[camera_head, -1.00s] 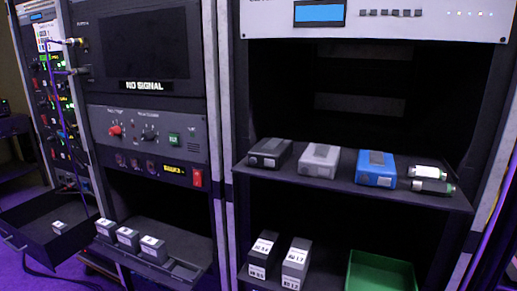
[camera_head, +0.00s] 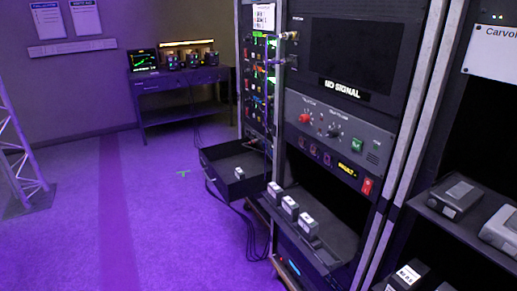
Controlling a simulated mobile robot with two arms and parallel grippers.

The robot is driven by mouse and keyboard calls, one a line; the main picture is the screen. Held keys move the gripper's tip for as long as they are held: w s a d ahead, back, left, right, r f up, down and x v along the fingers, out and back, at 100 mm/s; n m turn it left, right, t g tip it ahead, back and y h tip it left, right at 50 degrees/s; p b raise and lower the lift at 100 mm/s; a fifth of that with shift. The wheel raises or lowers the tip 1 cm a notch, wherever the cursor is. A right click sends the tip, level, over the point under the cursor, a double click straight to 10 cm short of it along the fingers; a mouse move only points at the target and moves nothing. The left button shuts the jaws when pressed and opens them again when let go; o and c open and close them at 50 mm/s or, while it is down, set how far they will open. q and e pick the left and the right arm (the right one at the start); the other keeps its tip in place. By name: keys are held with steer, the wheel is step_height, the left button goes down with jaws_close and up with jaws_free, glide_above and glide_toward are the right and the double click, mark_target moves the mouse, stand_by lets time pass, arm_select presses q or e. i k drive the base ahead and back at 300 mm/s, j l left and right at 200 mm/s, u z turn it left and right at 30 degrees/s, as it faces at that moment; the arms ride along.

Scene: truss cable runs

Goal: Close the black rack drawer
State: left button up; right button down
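The black rack drawer (camera_head: 213,188) stands pulled out of the left rack, low down, in the head view. Its open top faces up, and a small grey item with a white label (camera_head: 239,174) lies inside it. A handle (camera_head: 209,181) shows on its front face. Neither of my grippers is in view.
A shelf (camera_head: 328,250) with several labelled grey blocks sticks out of the middle rack, right of the drawer. Black cables (camera_head: 249,225) hang to the floor below the drawer. The purple floor (camera_head: 150,235) left of the drawer is open. A desk (camera_head: 185,88) stands behind, and a truss (camera_head: 22,165) at far left.

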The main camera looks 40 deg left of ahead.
mark_target(219, 160)
steer(key=u, duration=1.6)
steer(key=i+j+z, duration=0.2)
steer(key=i, duration=0.3)
steer(key=i+z, duration=0.2)
steer(key=i, duration=0.25)
steer(key=i+j+z, duration=0.2)
steer(key=i, duration=0.3)
steer(key=j, duration=0.1)
